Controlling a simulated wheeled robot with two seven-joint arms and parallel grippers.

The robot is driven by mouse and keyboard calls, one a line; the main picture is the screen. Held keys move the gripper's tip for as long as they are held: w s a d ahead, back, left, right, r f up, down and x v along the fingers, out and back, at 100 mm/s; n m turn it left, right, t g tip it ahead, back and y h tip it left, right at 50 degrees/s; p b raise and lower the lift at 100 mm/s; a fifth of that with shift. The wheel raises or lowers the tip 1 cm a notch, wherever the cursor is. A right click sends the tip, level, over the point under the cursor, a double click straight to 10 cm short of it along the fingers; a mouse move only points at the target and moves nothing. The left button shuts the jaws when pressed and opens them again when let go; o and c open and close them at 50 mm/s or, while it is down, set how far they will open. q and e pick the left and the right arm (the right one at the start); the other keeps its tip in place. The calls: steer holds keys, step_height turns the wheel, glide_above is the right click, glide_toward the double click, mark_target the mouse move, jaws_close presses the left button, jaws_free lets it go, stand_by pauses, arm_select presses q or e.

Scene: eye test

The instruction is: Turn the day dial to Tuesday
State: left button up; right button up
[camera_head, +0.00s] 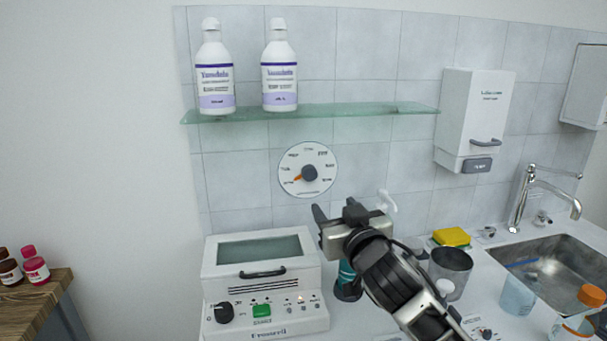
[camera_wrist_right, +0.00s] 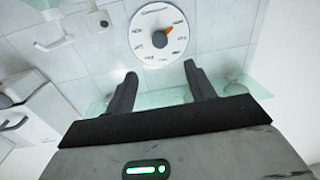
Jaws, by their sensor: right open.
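The day dial (camera_head: 307,157) is a round white disc on the tiled wall, with a dark grey knob (camera_head: 309,173) and an orange pointer (camera_head: 298,178). The pointer points left and slightly down in the head view; the small day labels are too blurred to read surely. My right gripper (camera_head: 335,213) is below and slightly right of the dial, apart from it. In the right wrist view, the dial (camera_wrist_right: 147,22) shows beyond the two spread, empty fingers (camera_wrist_right: 160,88), with its pointer towards the upper right. My left gripper is not in view.
A glass shelf (camera_head: 350,110) with two white bottles (camera_head: 214,75) (camera_head: 280,70) is above the dial. A white device (camera_head: 262,290) stands below left. A wall dispenser (camera_head: 475,115), yellow sponge (camera_head: 451,237), grey cup (camera_head: 450,272) and sink (camera_head: 560,262) are to the right. Bare tiles surround the dial.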

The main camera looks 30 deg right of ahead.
mark_target(311, 177)
steer(key=w+d, duration=0.1)
steer(key=w, duration=0.3)
steer(key=w+p, duration=0.1)
steer(key=w, duration=0.4)
steer(key=w+d+p, duration=0.1)
steer(key=w, duration=0.4)
steer(key=shift+w+d, duration=0.2)
steer(key=shift+d, duration=0.15)
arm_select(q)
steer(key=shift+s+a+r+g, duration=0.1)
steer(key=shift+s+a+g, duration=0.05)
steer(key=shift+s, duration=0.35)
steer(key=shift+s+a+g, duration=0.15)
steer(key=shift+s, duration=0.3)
arm_select(e)
steer(key=shift+c, duration=0.2)
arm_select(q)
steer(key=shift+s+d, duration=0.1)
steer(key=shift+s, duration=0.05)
arm_select(e)
steer(key=c, duration=0.9)
